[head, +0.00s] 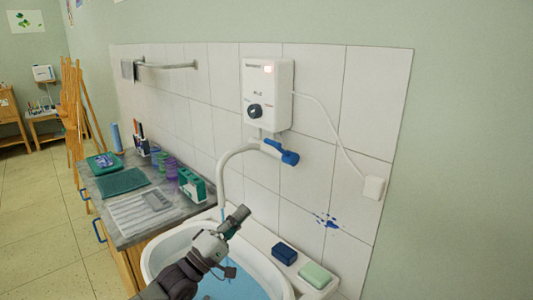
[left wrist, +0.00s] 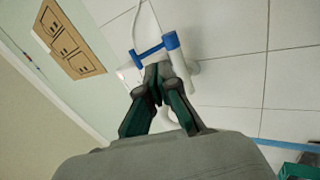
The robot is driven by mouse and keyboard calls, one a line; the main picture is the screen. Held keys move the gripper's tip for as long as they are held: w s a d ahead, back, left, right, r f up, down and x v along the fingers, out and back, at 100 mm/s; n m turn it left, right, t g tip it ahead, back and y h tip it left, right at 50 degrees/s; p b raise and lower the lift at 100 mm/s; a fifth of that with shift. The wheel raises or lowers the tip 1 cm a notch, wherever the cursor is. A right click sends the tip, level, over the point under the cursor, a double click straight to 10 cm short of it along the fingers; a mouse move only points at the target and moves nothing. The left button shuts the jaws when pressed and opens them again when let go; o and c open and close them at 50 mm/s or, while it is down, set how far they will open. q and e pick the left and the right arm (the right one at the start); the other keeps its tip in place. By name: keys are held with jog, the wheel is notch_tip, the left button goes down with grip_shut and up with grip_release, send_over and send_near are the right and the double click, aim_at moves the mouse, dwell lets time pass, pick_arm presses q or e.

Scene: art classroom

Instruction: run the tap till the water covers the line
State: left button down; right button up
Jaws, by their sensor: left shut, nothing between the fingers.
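A white basin (head: 154,253) stands below the tap, with a blue surface like water (head: 245,287) in its lower part. My left arm hides much of the inside, and I cannot make out a line. The tap has a white curved spout (head: 222,176) and a blue lever (head: 289,157) at its right. I cannot tell whether water runs from the spout. My left gripper (head: 238,215) is shut and empty, above the basin and below the lever. In the left wrist view, its closed fingertips (left wrist: 158,71) appear just in front of the blue lever (left wrist: 155,49); contact is unclear.
A white water heater (head: 268,92) with a dark knob hangs on the tiled wall above the tap. A dark blue block (head: 284,254) and a pale green block (head: 315,275) lie on the basin's right ledge. A counter (head: 170,222) with cups and trays stands left.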

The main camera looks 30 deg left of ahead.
aim_at(283, 152)
pick_arm(q)
jog(key=w+d+r+n+t+p, duration=0.1)
jog(key=w+r+p, duration=0.4)
jog(key=w+r, duration=0.5)
notch_tip(283, 152, up, 2)
jog(key=shift+w+d+r+t+h+p, duration=0.15)
jog(key=shift+r+t+h+p, duration=0.05)
jog(key=shift+t+h+p, duration=0.15)
